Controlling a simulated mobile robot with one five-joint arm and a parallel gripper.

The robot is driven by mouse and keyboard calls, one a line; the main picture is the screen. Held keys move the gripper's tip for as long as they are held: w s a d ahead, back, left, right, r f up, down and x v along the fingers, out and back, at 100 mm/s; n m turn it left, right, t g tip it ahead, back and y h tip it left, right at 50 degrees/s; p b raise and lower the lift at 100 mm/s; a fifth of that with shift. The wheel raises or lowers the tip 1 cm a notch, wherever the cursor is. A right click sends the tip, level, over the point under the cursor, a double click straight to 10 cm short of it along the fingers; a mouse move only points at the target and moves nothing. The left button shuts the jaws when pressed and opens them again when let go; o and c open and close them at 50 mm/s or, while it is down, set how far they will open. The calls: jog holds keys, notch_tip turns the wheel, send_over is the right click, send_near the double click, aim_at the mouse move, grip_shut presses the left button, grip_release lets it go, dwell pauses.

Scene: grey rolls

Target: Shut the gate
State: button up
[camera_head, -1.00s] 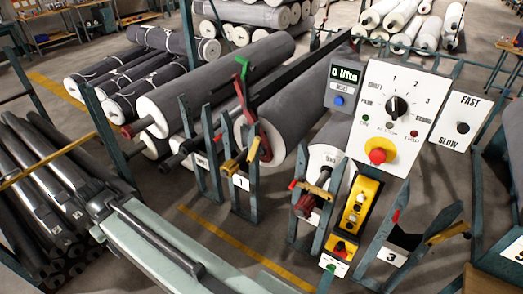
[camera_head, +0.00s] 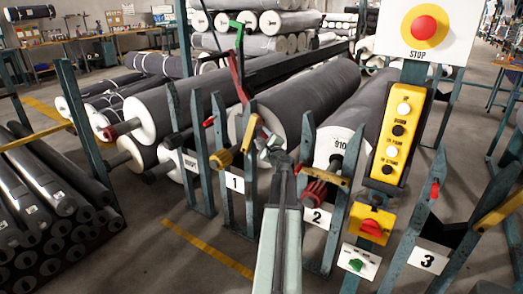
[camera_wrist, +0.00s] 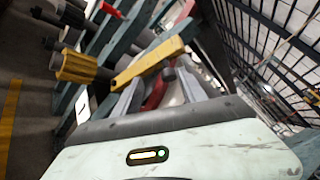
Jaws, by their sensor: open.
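A yellow gate bar (camera_head: 250,133) stands steeply tilted on the stand labelled 1 (camera_head: 235,183); in the wrist view the yellow bar (camera_wrist: 150,62) lies across just ahead of my fingers. Stand 3's yellow bar (camera_head: 498,212) is tilted.
Large grey rolls (camera_head: 300,105) lie behind the stands. A yellow button box (camera_head: 396,135) and a red stop button (camera_head: 424,28) stand at right. Dark rolls (camera_head: 45,200) are stacked left. Floor before stand 1 is partly clear.

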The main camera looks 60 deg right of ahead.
jog(key=shift+m+h, duration=0.4)
jog(key=w+d, duration=0.1)
jog(key=d, duration=0.1)
jog(key=w+d, duration=0.3)
jog(key=d, duration=0.1)
jog(key=shift+w+d+f, duration=0.1)
jog(key=shift+w+d, duration=0.05)
jog(key=shift+d, duration=0.25)
grip_shut()
dwell(0.9)
